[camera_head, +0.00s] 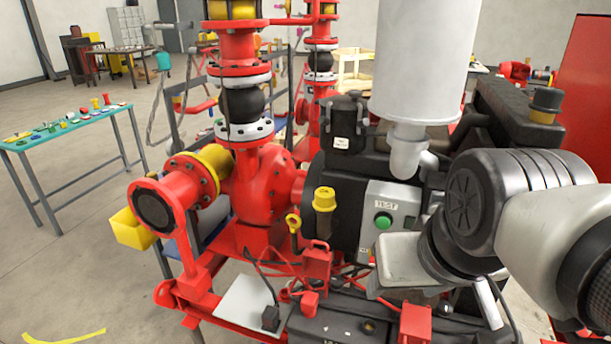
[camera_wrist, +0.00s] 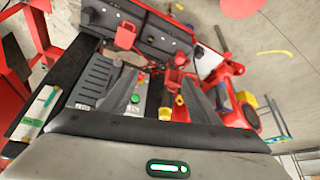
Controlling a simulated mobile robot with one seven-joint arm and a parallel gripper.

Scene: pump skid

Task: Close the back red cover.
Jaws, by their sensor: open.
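A red cover (camera_head: 317,262) with a small handle stands raised beside the black battery boxes, low in the middle of the head view. A second red cover (camera_head: 415,323) is nearer, at the bottom edge. In the wrist view one red cover (camera_wrist: 125,37) shows on the black boxes; another red part (camera_wrist: 179,61) lies right of it. I cannot tell surely which of these matches which in the head view. My gripper (camera_wrist: 158,92) is open and empty, its two grey fingers apart above the skid. In the head view its fingers are not clearly seen.
The green button panel (camera_head: 384,220), a yellow cap (camera_head: 324,199) and the red pump (camera_head: 262,185) stand close by. Black battery boxes (camera_head: 345,325) and red cables lie below. Open floor and a blue-green table (camera_head: 65,135) are at the left.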

